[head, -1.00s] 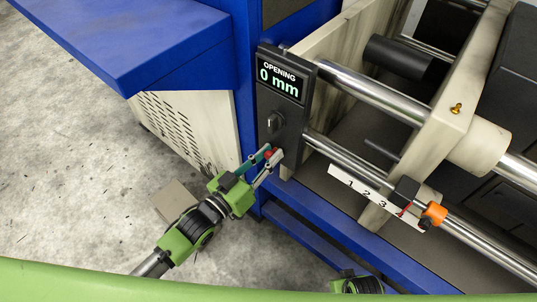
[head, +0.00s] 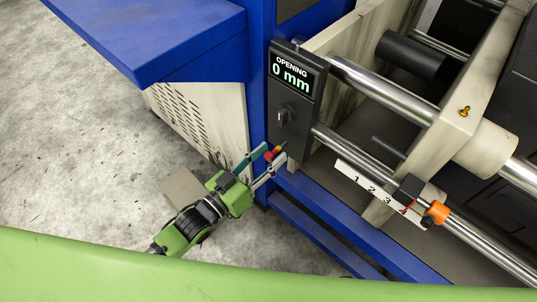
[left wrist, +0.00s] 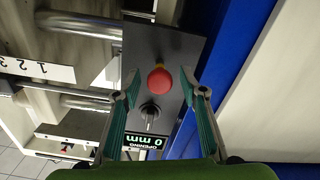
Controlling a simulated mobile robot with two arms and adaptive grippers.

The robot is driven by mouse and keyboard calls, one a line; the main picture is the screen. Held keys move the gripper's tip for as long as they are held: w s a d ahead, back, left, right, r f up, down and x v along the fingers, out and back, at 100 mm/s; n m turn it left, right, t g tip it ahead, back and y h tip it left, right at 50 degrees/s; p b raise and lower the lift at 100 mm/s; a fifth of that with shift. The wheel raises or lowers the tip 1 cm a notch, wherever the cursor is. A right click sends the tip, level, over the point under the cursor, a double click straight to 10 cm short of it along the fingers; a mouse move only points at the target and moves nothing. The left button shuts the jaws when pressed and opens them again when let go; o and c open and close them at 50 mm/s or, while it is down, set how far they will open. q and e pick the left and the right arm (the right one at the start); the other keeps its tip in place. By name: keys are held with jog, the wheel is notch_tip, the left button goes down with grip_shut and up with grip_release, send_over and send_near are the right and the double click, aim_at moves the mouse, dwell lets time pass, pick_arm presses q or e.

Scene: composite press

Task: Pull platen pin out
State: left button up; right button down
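A small brass-coloured pin (head: 464,111) sticks up from the top of the pale platen (head: 432,150) in the head view. It is far to the right of my left gripper. My left gripper (head: 274,152) is open at the lower end of the black control panel (head: 283,125). A red button (head: 269,156) with a yellow part behind it lies between its fingertips. In the left wrist view the red button (left wrist: 160,79) sits between the spread fingers (left wrist: 160,73), with a gap on both sides. My right gripper is not in view.
The display (head: 291,77) reads "OPENING 0 mm" above a dark rotary knob (head: 285,115). Steel rods (head: 385,90) run toward the platen. An orange knob (head: 437,212) sits on the lower rod by a 1-2-3 scale (head: 362,184). A blue ledge (head: 150,40) overhangs at upper left.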

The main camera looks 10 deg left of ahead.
pick_arm(q)
jog(key=v, duration=1.2)
dwell(0.5)
